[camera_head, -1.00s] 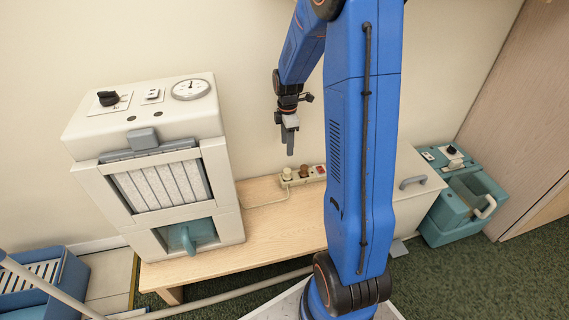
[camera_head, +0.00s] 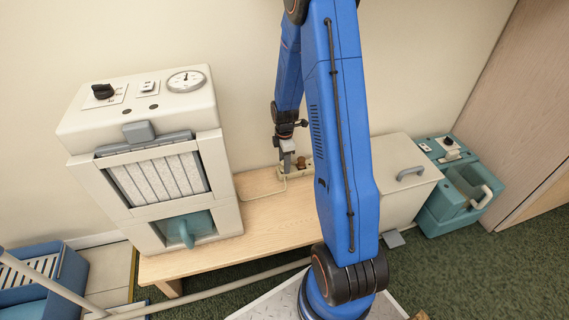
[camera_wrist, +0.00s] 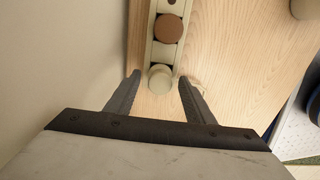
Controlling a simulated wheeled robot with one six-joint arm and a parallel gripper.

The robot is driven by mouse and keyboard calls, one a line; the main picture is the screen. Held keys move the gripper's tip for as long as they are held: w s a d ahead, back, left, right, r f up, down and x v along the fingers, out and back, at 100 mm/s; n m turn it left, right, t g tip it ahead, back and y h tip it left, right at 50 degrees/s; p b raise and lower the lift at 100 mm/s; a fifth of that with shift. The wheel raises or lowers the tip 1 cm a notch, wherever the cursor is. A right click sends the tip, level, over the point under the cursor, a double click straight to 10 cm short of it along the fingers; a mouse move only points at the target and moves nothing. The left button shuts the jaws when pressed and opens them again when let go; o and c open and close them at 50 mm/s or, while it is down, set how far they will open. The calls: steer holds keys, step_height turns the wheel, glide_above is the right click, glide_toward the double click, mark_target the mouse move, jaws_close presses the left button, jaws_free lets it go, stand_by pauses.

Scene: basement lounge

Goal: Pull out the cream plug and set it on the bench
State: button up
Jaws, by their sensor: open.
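The cream plug (camera_wrist: 160,78) sits in the near end of a cream power strip (camera_wrist: 150,45) on the wooden bench (camera_wrist: 225,60). In the head view my gripper hides this plug, and its pale cord (camera_head: 262,200) runs left across the bench. My gripper (camera_wrist: 159,82) is open and points down, with one finger on each side of the cream plug and a gap to both. In the head view my gripper (camera_head: 287,168) is low at the left end of the strip (camera_head: 308,168).
A brown plug (camera_wrist: 168,27) stands in the strip close beside the cream one. A large cream machine (camera_head: 148,160) fills the left of the bench. A pale box with a grey handle (camera_head: 405,180) stands at right. Bare bench (camera_head: 250,228) lies between.

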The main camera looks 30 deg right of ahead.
steer(key=shift+f, duration=0.4)
steer(key=c, duration=1.2)
steer(key=shift+r, duration=1.15)
steer(key=shift+r, duration=2.4)
